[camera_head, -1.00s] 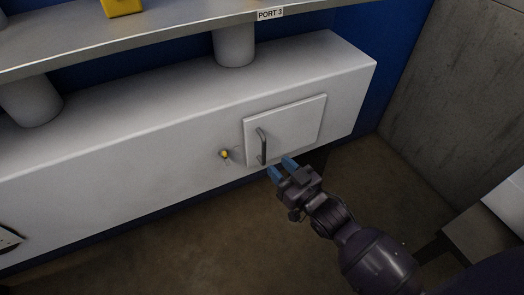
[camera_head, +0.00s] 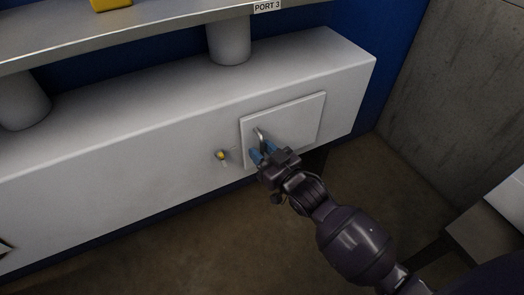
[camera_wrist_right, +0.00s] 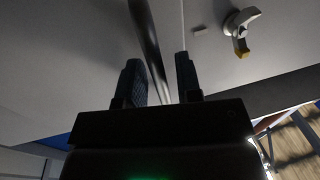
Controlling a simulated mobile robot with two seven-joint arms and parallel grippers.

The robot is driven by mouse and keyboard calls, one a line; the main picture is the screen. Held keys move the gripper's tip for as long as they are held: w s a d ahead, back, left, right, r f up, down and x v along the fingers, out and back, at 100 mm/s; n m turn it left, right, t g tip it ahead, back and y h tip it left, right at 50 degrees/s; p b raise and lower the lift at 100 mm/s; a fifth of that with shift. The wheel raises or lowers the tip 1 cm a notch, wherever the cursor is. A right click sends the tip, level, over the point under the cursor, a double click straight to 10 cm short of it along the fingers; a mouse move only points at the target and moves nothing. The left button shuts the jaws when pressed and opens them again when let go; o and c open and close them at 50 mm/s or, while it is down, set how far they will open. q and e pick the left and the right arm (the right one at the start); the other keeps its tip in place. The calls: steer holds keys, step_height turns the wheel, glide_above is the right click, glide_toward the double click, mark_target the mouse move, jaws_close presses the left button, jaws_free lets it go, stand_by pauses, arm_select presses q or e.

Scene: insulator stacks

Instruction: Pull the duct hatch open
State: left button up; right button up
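The duct hatch (camera_head: 299,116) is a pale rectangular panel on the front of the white duct and looks closed. Its dark bar handle (camera_head: 261,137) stands upright near the panel's left edge. My right gripper (camera_head: 262,153) is at the lower part of the handle. In the right wrist view, the handle (camera_wrist_right: 151,50) runs between the two blue fingers (camera_wrist_right: 160,80), with a visible gap at least on the right side, so the gripper is open around it. A small yellow-tipped latch (camera_head: 221,155) sits left of the hatch; it also shows in the wrist view (camera_wrist_right: 241,30). My left gripper is not in view.
The white duct (camera_head: 120,140) runs along a blue wall under a grey shelf (camera_head: 150,33) labelled PORT 3. A concrete wall (camera_head: 455,80) and a grey block (camera_head: 490,235) are at the right. The floor (camera_head: 200,245) before the duct is clear.

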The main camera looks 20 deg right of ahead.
jaws_close()
steer(key=shift+s, duration=0.1)
